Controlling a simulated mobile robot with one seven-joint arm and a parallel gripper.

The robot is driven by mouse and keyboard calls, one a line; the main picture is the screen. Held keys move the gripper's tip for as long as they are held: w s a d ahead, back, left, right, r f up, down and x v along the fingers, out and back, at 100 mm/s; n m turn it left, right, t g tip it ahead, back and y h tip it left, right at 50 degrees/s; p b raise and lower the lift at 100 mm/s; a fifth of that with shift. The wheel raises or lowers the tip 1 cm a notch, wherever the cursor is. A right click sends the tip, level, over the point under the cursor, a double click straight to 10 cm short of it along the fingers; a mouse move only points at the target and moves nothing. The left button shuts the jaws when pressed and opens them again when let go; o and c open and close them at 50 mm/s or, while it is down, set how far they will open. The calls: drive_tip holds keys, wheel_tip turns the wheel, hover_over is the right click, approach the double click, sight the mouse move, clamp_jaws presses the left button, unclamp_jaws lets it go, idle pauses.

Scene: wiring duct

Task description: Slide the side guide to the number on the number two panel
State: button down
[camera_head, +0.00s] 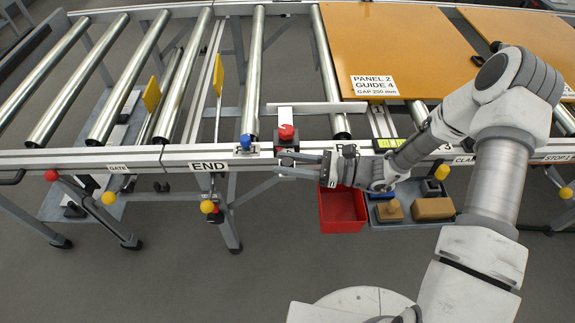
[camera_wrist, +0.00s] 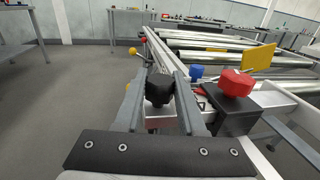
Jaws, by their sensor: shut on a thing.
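The orange number two panel (camera_head: 400,45) lies on the rollers, and its white label (camera_head: 373,85) reads PANEL 2, GUIDE 4, GAP 290 mm. My gripper (camera_head: 284,163) is at the rail front, below the red knob. In the wrist view my gripper (camera_wrist: 164,76) is shut around a black knob (camera_wrist: 159,90) beside the block. The guide's scale is hidden or unreadable.
A blue knob (camera_head: 246,141) stands on the rail left of the red knob, near the END label (camera_head: 208,166). A red bin (camera_head: 343,208) hangs below the rail beside a tray with wooden blocks (camera_head: 433,208). Yellow flags (camera_head: 218,74) stand among the rollers.

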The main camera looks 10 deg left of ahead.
drive_tip(key=c, duration=0.5)
unclamp_jaws()
drive_tip(key=shift+d, duration=0.1)
drive_tip(key=d+p, duration=0.1)
drive_tip(key=d, duration=1.6)
drive_tip(key=shift+w+d, duration=0.15)
drive_tip(key=shift+w, duration=0.15)
drive_tip(key=shift+r, duration=0.1)
drive_tip(key=s+d+r+n+t+h+p, duration=0.2)
drive_tip(key=s+r+n+h, duration=0.3)
drive_tip(key=r, duration=0.6)
drive_tip(key=s+d+r+n+t+h+p, duration=0.2)
drive_tip(key=s+r+n+h+p, duration=0.2)
drive_tip(key=r, duration=0.8)
drive_tip(key=s+d+r+n+t+h+p, duration=0.2)
drive_tip(key=s+r+n+h, duration=0.4)
drive_tip(key=r, duration=0.6)
drive_tip(key=n+h+p, duration=0.1)
drive_tip(key=n+h, duration=0.1)
drive_tip(key=h, duration=0.1)
drive_tip(key=shift+s+d+n+p, duration=0.2)
drive_tip(key=shift+d+n+p, duration=0.1)
drive_tip(key=shift+p, duration=0.1)
